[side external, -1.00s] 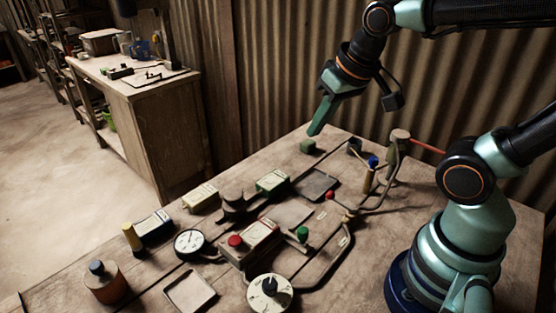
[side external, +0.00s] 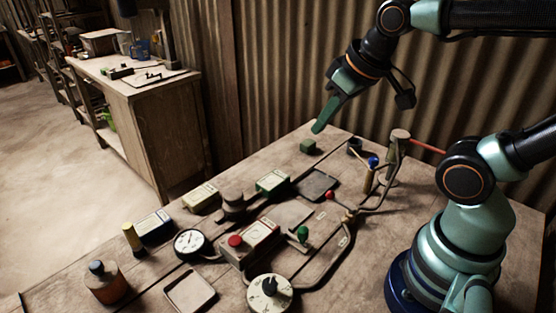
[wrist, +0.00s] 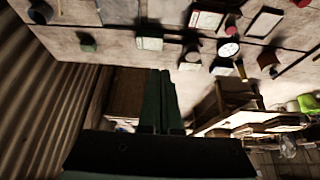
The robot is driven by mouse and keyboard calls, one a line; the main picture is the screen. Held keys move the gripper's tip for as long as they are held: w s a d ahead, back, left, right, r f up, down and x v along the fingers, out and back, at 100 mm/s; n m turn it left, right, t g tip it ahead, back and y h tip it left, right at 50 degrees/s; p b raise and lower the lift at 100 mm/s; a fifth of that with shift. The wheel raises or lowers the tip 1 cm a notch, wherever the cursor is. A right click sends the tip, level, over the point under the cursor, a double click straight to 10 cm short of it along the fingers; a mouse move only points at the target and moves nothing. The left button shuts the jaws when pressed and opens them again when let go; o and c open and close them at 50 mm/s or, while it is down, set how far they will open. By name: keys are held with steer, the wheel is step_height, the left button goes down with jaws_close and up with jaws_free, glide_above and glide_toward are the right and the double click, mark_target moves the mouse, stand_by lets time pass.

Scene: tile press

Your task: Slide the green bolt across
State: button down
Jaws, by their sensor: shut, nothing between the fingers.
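A round green knob (side external: 302,232), which looks like the bolt's handle, stands on a short bar beside the box with the red button, near the middle of the bench. I cannot make it out in the wrist view. My gripper (side external: 317,129) is shut and empty. It hangs in the air above the bench's far side, tilted down and left, close above a small green cube (side external: 308,146) in the picture. It is well apart from the green knob. The shut fingers (wrist: 160,72) also show in the wrist view.
The bench (side external: 340,255) is crowded: a red-button box (side external: 255,239), a dial (side external: 270,292), a gauge (side external: 189,242), a green-topped box (side external: 272,182), a dark tray (side external: 317,184) and a post with a red bar (side external: 428,146). Corrugated wall (side external: 280,75) stands behind.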

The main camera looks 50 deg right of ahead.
mark_target(303, 229)
steer(key=c, duration=0.9)
jaws_free()
steer(key=shift+a+f, duration=0.1)
steer(key=shift+o, duration=1.2)
steer(key=s+a+f+n+g, duration=0.2)
steer(key=a+f+g, duration=0.3)
steer(key=f, duration=0.3)
steer(key=shift+a+f+n+g, duration=0.3)
steer(key=shift+a+n, duration=0.2)
steer(key=shift+a, duration=0.2)
step_height(303, 229, down, 12)
jaws_close()
